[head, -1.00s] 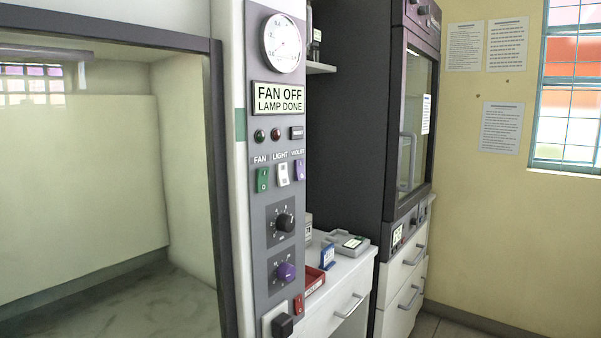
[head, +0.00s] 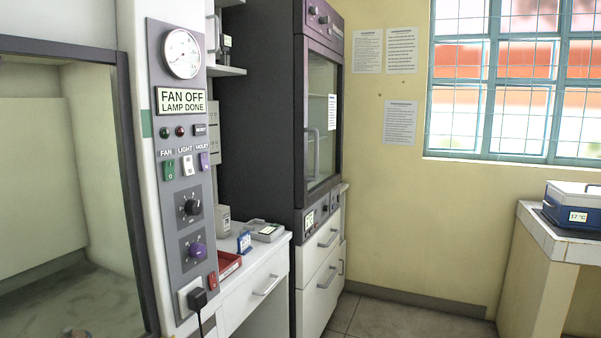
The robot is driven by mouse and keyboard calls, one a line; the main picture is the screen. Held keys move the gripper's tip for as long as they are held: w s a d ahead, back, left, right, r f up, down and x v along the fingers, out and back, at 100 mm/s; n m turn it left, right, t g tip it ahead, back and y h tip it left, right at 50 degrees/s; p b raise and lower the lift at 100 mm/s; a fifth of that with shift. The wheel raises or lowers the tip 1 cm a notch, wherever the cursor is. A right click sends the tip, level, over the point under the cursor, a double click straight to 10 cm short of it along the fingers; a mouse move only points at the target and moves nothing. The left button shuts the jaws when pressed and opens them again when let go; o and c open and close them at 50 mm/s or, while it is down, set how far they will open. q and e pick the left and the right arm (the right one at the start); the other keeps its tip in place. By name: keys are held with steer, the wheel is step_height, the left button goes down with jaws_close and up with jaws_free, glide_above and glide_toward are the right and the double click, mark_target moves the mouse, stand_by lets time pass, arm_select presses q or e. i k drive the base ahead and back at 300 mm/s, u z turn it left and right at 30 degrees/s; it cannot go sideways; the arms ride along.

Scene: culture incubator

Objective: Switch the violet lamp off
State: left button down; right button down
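The violet lamp switch (head: 204,160) is a purple and white rocker under the label VIOLET, at the right end of a row of three on the grey control panel (head: 178,225). The green FAN switch (head: 170,170) and white LIGHT switch (head: 188,165) are beside it. The display (head: 181,101) above reads "FAN OFF, LAMP DONE". I cannot tell the violet switch's position for sure. The lamp itself is not clearly visible. Neither gripper is in view.
The cabinet's glass front (head: 60,190) is on the left. A white drawer counter (head: 255,282) holds a red tray (head: 228,264) and small devices. A dark incubator (head: 255,110) stands behind it. A blue box (head: 574,206) reading 17 °C sits on a bench at right. Floor shows between.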

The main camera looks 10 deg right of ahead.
mark_target(205, 164)
steer(key=z, duration=0.65)
steer(key=k, duration=0.85)
steer(key=z, duration=0.25)
steer(key=i, duration=1.7)
steer(key=u, duration=1.05)
